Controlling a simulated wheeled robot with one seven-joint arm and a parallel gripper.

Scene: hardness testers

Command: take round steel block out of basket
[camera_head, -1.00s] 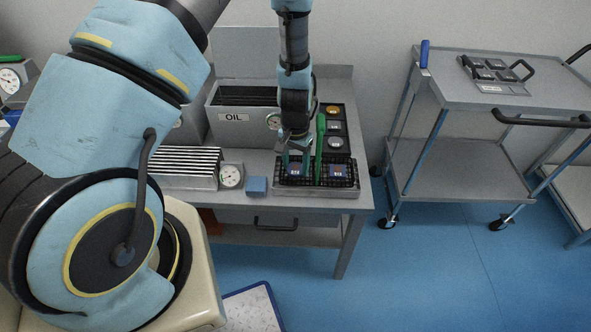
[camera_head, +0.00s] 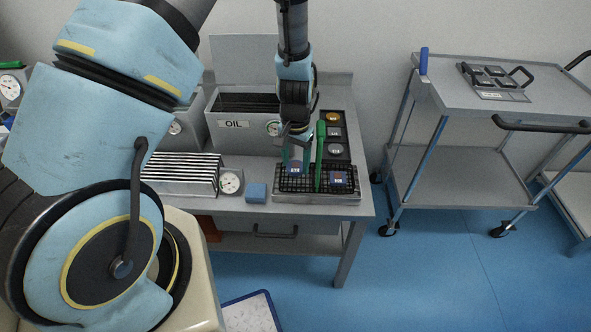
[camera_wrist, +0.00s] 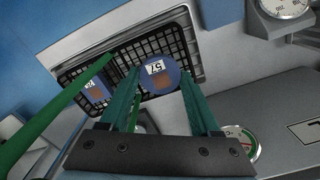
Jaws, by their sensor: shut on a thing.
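My gripper (camera_head: 296,148) is shut on a round block (camera_head: 296,168) with a blue face. In the wrist view, this round block (camera_wrist: 158,82) shows a white "57" tag and a brown square between the two green fingers of my gripper (camera_wrist: 160,74). It is held upright above the left part of the black mesh basket (camera_head: 316,191), whose bare grid shows below it. A second block (camera_head: 338,179) with a blue face sits in the right part of the basket; it also shows in the wrist view (camera_wrist: 97,91). The basket's green handle (camera_head: 320,154) stands between the two.
A dark tray with round and square pieces (camera_head: 334,131) lies behind the basket. The OIL box (camera_head: 236,125), a dial gauge (camera_head: 229,184) and a small blue block (camera_head: 256,191) are to the left. A trolley (camera_head: 480,85) stands apart at right.

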